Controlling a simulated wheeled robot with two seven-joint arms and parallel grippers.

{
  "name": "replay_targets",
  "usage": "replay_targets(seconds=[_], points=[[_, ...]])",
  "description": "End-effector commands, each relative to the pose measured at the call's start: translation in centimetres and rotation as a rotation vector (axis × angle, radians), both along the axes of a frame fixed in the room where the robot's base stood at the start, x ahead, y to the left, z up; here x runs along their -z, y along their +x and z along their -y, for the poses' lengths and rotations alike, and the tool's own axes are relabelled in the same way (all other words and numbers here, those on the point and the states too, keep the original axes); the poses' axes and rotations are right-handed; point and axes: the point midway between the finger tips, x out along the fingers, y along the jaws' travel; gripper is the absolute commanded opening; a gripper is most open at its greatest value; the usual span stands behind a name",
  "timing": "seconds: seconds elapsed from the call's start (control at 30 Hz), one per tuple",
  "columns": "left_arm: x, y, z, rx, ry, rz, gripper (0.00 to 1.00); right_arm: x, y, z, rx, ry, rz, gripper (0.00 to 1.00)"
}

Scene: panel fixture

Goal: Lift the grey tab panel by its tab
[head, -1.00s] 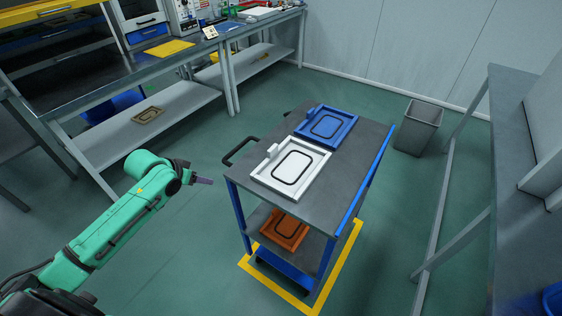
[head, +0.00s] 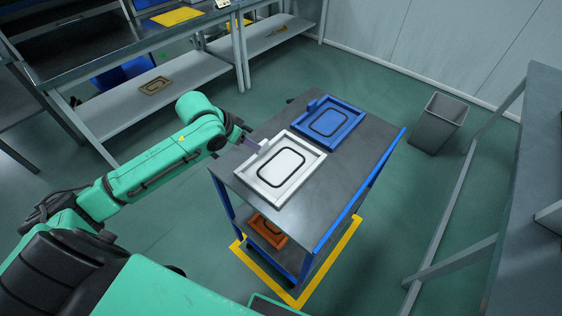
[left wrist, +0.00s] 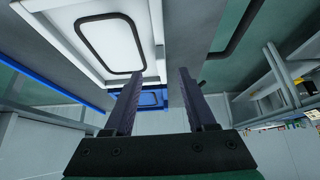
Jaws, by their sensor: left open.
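The grey tab panel (head: 270,187), pale grey to white with a black rounded outline, lies flat on the cart's top. Its tab is at the left edge in the head view, partly hidden by my left gripper (head: 256,144). The gripper reaches in from the left, its fingers at or just above the tab; contact cannot be told. In the left wrist view the fingers (left wrist: 160,76) are spread apart, and the panel (left wrist: 147,78) is at upper left, its edge close to the fingertips. My right gripper is out of view.
A blue panel (head: 353,128) lies just behind on the cart top (head: 318,200). An orange panel (head: 266,231) is on the lower shelf. A cart handle shows in the left wrist view (left wrist: 236,30). A bin (head: 438,124) and benches stand around; the cart top's right side is bare.

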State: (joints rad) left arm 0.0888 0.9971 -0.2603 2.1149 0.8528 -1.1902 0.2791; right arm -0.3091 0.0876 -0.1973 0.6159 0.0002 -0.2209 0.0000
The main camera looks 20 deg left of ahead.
Motion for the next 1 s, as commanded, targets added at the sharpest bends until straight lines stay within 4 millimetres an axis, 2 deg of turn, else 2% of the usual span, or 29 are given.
replay_targets(seconds=[0.13,0.33,0.43,0.67,0.7,0.83,0.87,1.0], points=[[2.2,1.5,0.5,-0.001,-0.002,0.001,0.56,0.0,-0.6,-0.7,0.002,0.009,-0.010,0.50],[4.5,3.5,1.1,-0.001,-0.003,0.001,0.56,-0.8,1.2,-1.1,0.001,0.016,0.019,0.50],[6.1,4.4,1.3,0.000,-0.001,0.002,0.56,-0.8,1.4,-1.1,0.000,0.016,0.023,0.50],[6.8,4.7,1.5,0.002,0.002,0.002,0.56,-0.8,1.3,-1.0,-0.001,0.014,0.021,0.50],[6.8,4.7,1.5,0.001,0.001,0.002,0.52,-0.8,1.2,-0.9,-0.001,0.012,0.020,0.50],[6.8,4.7,1.4,0.001,0.001,0.002,0.03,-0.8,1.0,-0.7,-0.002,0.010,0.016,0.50],[6.8,4.7,1.4,0.001,0.001,0.002,0.00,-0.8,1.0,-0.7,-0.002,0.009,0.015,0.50],[6.7,4.7,1.4,0.001,0.001,0.002,0.00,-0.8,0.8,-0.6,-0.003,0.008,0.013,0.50]])
